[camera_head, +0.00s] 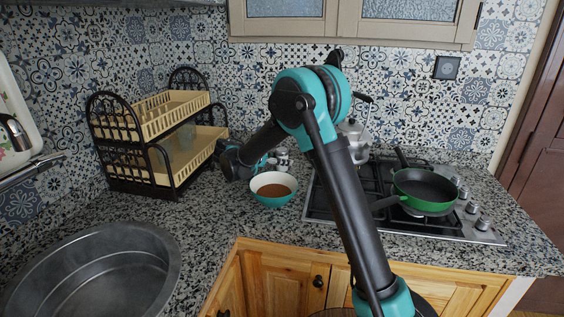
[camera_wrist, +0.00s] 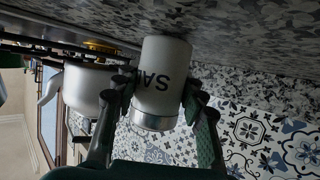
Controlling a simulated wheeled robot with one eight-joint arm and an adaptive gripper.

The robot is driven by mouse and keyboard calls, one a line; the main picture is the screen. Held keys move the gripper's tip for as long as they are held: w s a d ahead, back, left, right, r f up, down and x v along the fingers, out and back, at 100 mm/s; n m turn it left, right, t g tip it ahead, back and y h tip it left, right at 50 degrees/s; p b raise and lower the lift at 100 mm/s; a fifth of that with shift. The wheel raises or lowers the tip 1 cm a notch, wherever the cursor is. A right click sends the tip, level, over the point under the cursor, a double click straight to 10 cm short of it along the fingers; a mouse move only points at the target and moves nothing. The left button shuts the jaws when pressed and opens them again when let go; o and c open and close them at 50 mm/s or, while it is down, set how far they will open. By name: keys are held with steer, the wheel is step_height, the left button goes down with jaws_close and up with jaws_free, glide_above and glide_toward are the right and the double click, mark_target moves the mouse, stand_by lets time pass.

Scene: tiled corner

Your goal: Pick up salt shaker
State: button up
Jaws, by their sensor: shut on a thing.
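The salt shaker (camera_wrist: 163,72) is a white cylinder with dark lettering, partly readable as "SA", and a metal cap. It appears upside down in the wrist view, with its base towards the speckled counter. My gripper (camera_wrist: 158,92) has one finger on each side of it and is shut on its body. I cannot tell whether the base touches the counter. In the head view, small pale shaker-like shapes (camera_head: 283,154) show just right of my wrist, behind the bowl; my arm partly hides that spot.
A teal bowl with brown contents (camera_head: 274,189) stands close in front. A metal pot (camera_wrist: 88,88) is beside the shaker. The gas hob (camera_head: 330,205) holds a green pan (camera_head: 425,187). A dish rack (camera_head: 160,165) stands left; a round sink (camera_head: 150,235) lies front left.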

step_height(320, 180, up, 19)
steer(key=s+a+f, duration=0.3)
steer(key=s, duration=0.4)
steer(key=s+a+f, duration=0.3)
steer(key=s+f, duration=0.1)
steer(key=s, duration=0.3)
steer(key=s+a+f, duration=0.3)
steer(key=s+f, duration=0.1)
steer(key=s, duration=0.3)
steer(key=shift+s, duration=0.3)
